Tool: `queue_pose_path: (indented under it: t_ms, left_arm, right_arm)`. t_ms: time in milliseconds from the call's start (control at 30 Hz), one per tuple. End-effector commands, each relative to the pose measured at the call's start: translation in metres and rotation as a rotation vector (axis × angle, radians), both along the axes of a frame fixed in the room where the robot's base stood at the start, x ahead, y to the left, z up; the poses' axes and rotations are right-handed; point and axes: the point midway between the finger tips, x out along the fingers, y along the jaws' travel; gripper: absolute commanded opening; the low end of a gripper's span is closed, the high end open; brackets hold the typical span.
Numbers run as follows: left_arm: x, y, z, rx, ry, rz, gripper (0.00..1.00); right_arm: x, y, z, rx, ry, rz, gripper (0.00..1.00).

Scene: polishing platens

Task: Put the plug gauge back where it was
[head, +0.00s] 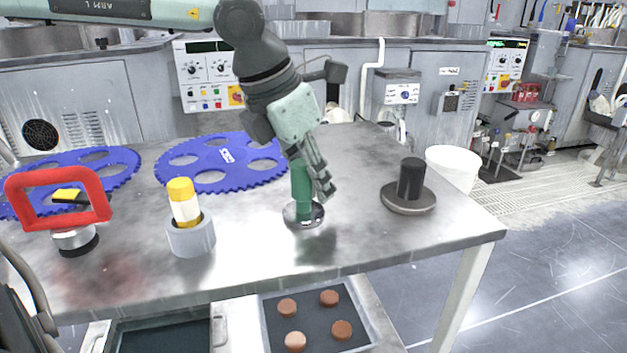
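The plug gauge, as I take it, is a green upright cylinder (302,208) above the front middle of the metal table (350,243). My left gripper (313,184) comes down on it from above, with its fingers around the green upper part. The fingers look shut on it. A shiny round metal piece (290,217) surrounds its lower end; I cannot tell whether it is part of the gauge or a separate holder. The gauge looks about upright. The fingers hide part of the green body. My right gripper is not in view.
A white bottle with yellow cap (182,200) stands in a grey ring holder (192,240). A black knob on a disc (410,180) stands right. Blue toothed carriers (190,155) lie behind. A red-handled tool (58,210) stands left. A tray of brown discs (352,318) sits below the table edge.

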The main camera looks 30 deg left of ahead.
Motion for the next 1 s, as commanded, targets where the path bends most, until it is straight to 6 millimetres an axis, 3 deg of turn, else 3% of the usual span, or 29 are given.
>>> queue_pose_path:
  t_ms: [133, 467, 567, 1000]
  left_arm:
    - [0.0, 0.0, 0.0, 0.0, 0.0, 0.0, 0.47]
    - [0.0, 0.0, 0.001, 0.0, 0.0, 0.0, 0.47]
    - [0.0, 0.0, 0.003, 0.0, 0.0, 0.0, 0.47]
    - [-0.033, 0.011, 0.089, -0.001, -0.005, 0.001, 0.47]
  right_arm:
    - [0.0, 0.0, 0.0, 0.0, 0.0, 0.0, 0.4]
    - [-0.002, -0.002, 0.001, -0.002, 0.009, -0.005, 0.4]
    - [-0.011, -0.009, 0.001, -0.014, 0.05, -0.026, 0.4]
    - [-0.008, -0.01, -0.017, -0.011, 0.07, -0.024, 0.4]
